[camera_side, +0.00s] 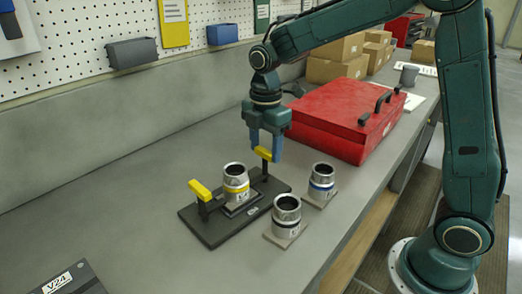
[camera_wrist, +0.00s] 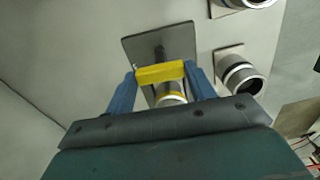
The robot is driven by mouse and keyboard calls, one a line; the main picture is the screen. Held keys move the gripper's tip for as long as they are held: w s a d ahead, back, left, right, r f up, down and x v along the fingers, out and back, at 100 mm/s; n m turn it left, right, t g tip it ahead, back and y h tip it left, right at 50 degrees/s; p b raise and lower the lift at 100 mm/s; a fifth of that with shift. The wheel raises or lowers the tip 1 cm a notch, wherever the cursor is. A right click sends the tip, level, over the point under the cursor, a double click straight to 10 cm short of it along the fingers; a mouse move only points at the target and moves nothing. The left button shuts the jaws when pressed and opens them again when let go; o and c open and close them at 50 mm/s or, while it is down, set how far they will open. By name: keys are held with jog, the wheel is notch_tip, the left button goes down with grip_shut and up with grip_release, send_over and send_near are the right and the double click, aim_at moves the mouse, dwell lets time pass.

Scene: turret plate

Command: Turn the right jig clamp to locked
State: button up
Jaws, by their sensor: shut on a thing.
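A dark jig plate (camera_side: 202,232) lies on the bench with a silver, yellow-banded cylinder (camera_side: 236,180) upright in its middle. A clamp with a yellow handle (camera_side: 199,190) stands at the plate's left end. The right jig clamp (camera_side: 263,154) has a yellow handle at the plate's far right end. My gripper (camera_side: 265,152) points down over that right clamp, its blue fingers shut on the yellow handle. In the wrist view the yellow handle (camera_wrist: 160,73) spans between the two blue fingers (camera_wrist: 160,85). The yellow-banded cylinder (camera_wrist: 170,99) is partly hidden behind it.
A blue-banded cylinder (camera_side: 322,177) and a dark-banded cylinder (camera_side: 287,209) stand on small square plates right of the jig. A red case (camera_side: 340,117) lies close behind my gripper. A black V24 box (camera_side: 68,281) sits at the front left.

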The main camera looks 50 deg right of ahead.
dwell(0.4)
jog(key=o, duration=1)
jog(key=shift+r, duration=0.15)
notch_tip(320, 180, up, 14)
jog(key=shift+f, duration=0.2)
